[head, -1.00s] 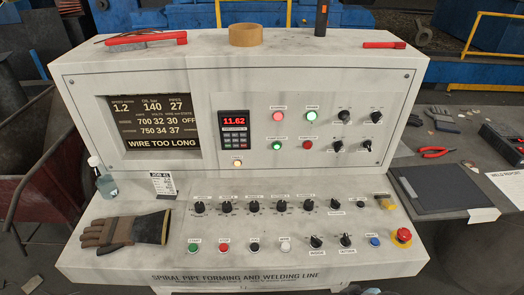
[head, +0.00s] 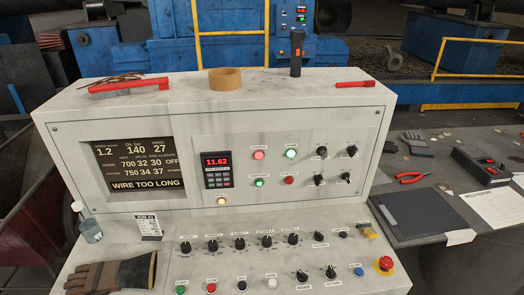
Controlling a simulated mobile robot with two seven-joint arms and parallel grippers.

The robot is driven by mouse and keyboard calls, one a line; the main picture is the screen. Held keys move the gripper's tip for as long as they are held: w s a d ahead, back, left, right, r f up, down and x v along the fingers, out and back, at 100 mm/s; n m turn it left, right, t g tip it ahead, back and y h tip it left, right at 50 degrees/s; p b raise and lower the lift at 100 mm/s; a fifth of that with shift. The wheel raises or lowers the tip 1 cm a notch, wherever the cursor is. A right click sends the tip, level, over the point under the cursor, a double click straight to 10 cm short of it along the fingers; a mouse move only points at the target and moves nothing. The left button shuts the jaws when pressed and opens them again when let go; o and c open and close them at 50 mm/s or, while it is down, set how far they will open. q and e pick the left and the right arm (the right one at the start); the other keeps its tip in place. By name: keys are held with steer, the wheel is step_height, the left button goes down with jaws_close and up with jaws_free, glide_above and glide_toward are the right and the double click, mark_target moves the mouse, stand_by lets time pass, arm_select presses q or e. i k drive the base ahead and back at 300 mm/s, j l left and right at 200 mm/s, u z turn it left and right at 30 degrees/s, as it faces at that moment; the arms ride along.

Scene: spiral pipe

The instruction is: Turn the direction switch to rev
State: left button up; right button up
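The direction switch is on none of the labels I can read, so I cannot tell which knob it is or where it points. The white control console (head: 110,110) fills the middle of the head view. Black knobs sit at the upper right of its panel: two above (head: 321,152) (head: 351,150) and two below (head: 319,180) (head: 345,177). A row of black dials (head: 238,243) runs along the sloped desk. Two more black selector knobs (head: 302,276) (head: 330,272) sit in the bottom row. Neither of my grippers is in view.
A red emergency stop (head: 384,264) stands at the desk's right end. Work gloves (head: 110,275) and a small bottle (head: 87,224) lie or stand at the left. A tape roll (head: 225,79) is on top. A side table at right holds a black folder (head: 424,214) and red pliers (head: 410,177).

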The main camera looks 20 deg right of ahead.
mark_target(352, 150)
steer(key=z, duration=1.25)
